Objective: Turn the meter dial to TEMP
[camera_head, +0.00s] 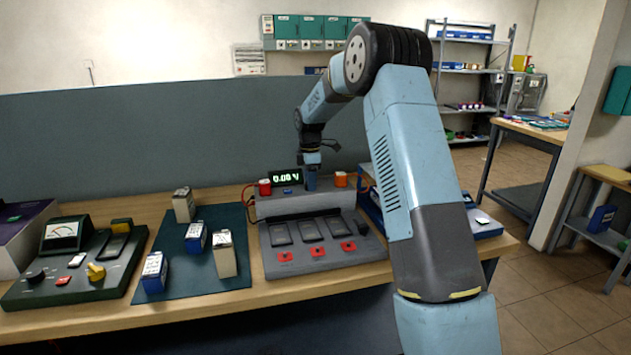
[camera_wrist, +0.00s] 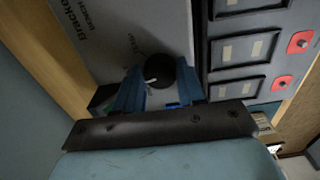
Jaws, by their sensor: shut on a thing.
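The bench meter (camera_head: 286,177) stands at the back of the grey charging station and its display reads about 0.00 V in green. Its grey face also shows in the wrist view (camera_wrist: 110,35) with dark lettering. The meter dial (camera_wrist: 158,72) is a round black knob with a white pointer mark near its lower left edge. My gripper (camera_wrist: 160,80) is shut on the dial, one blue finger on each side. In the head view, my gripper (camera_head: 311,181) hangs over the meter and hides the dial.
The station (camera_head: 322,255) has several dark bays and red buttons in front. Battery packs (camera_head: 225,254) stand on a dark mat (camera_head: 197,272) to the left. A green tester (camera_head: 75,262) with a needle gauge and yellow knob sits further left. A grey partition (camera_head: 150,140) stands behind.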

